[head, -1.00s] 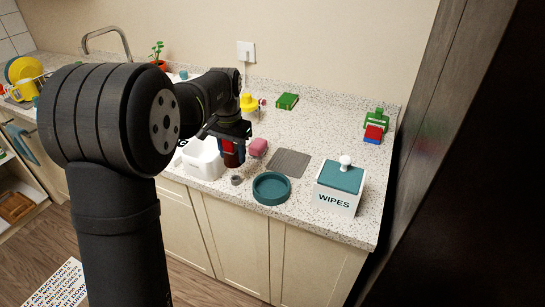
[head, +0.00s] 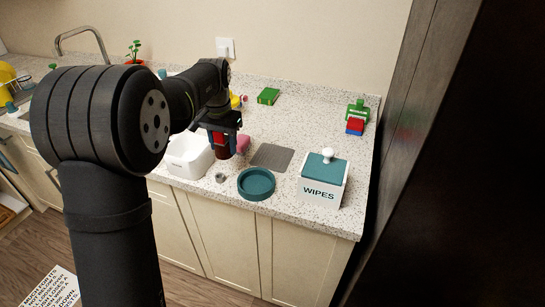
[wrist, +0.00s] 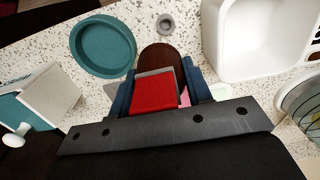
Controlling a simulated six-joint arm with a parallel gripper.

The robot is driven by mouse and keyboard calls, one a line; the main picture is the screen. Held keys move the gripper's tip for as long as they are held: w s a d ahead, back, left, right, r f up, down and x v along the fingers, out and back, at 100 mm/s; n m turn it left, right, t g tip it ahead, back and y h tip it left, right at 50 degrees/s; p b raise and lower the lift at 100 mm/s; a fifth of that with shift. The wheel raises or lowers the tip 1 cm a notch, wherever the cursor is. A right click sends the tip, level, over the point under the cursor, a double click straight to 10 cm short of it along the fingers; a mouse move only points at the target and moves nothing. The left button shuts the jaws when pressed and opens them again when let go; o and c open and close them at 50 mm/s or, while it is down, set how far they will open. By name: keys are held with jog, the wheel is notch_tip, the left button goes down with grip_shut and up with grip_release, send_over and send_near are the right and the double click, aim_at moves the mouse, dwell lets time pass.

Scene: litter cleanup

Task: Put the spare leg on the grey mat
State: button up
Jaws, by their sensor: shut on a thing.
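My gripper (head: 221,136) is shut on a red and dark brown piece, which I take for the spare leg (head: 222,151). In the wrist view the leg shows a red block face (wrist: 154,95) between the blue fingers, with a dark brown rounded end beyond it. The leg is upright beside the white tub; I cannot tell whether its lower end touches the counter. The grey mat (head: 272,157) lies flat and bare on the counter, to the right of my gripper. The pink block (head: 243,144) sits between them, partly hidden.
The teal round dish (head: 256,184) and the wipes box (head: 323,180) stand along the front edge. The white tub (head: 190,157) is left of my gripper, with a small grey ring (head: 220,178) in front. A green block (head: 268,96) and a green-red-blue object (head: 356,117) are farther back.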

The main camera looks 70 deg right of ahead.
jog(key=s+d+r, duration=0.3)
jog(key=s+d, duration=0.7)
notch_tip(320, 180, down, 10)
jog(key=shift+d+r, duration=0.1)
jog(key=shift+r, duration=0.1)
jog(key=shift+f, duration=0.15)
jog(key=o, duration=1.3)
notch_tip(320, 180, up, 12)
jog(key=shift+r, duration=0.15)
